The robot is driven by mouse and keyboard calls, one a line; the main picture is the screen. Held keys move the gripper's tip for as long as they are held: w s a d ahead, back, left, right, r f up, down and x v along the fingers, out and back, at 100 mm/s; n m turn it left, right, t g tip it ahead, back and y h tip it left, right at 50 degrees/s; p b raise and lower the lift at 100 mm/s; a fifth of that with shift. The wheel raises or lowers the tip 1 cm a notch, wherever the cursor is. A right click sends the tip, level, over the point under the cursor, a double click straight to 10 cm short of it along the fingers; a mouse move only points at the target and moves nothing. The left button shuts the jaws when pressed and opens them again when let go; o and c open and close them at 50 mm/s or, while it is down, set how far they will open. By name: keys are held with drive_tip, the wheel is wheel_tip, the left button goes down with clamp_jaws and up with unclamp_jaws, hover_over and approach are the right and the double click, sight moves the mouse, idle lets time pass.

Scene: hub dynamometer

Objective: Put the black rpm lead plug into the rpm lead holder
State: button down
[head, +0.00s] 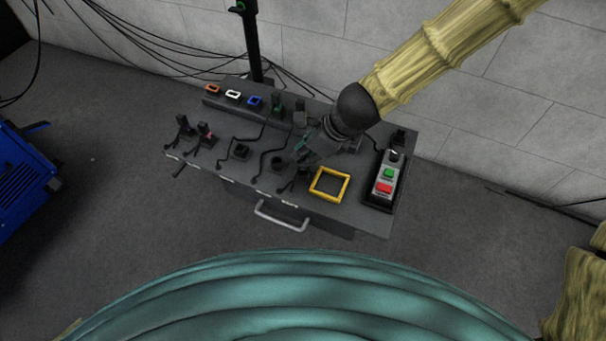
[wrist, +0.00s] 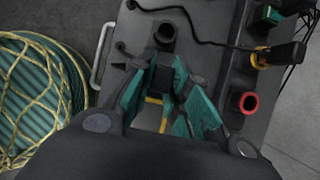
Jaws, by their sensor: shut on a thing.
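My gripper (head: 312,150) is over the middle of the grey bench. In the wrist view its teal-padded fingers (wrist: 170,95) are closed on a small black block, which looks like the black rpm lead plug (wrist: 170,72). The plug is mostly hidden by the gripper in the head view.
A yellow square frame (head: 329,184) lies near the bench's front. A button box with green and red buttons (head: 385,180) stands at right. Other plugs and cables (head: 205,133) crowd the left. A red-rimmed socket (wrist: 247,103) and bench handle (head: 280,217) also show.

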drive_tip(key=shift+f+b, duration=0.8)
drive_tip(key=shift+f, duration=0.7)
idle(0.4)
drive_tip(key=c, duration=1.3)
unclamp_jaws()
drive_tip(key=shift+r, duration=0.1)
drive_tip(key=v, duration=1.2)
